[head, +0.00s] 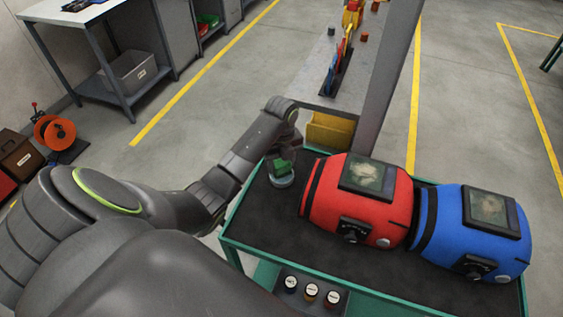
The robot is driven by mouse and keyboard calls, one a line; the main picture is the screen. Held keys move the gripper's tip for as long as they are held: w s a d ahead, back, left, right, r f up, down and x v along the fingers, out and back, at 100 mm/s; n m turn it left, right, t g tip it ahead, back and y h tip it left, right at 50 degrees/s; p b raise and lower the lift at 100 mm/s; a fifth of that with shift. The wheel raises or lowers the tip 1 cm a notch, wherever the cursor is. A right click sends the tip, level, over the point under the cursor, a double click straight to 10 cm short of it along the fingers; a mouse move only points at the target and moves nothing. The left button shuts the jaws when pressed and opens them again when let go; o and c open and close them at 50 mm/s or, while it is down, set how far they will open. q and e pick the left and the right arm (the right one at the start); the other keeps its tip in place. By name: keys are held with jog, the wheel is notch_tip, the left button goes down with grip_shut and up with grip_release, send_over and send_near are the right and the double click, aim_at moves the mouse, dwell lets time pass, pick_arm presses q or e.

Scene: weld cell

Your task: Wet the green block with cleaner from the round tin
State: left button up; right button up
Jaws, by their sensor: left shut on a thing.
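The green block (281,166) is at the far left corner of the green-framed cart, in my left gripper (279,159). The gripper is shut on it and points down. The round tin (283,181), pale and shallow, stands on the cart's dark top directly under the block. The block appears at or just above the tin's opening; I cannot tell whether it touches the cleaner. My right gripper is not in view.
A red welding helmet (355,205) and a blue welding helmet (474,235) stand on the cart (290,246), close to the right of the tin. Several small jars (311,291) sit on a lower shelf at the front. A grey post (388,80) rises behind the cart. The cart top's left front is clear.

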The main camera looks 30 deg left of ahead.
aim_at(282, 162)
pick_arm(q)
jog(key=shift+f, duration=0.45)
dwell(1.2)
jog(key=shift+s+f, duration=0.1)
dwell(1.7)
jog(key=shift+p, duration=0.3)
notch_tip(282, 162, up, 7)
jog(key=p, duration=0.8)
dwell(0.4)
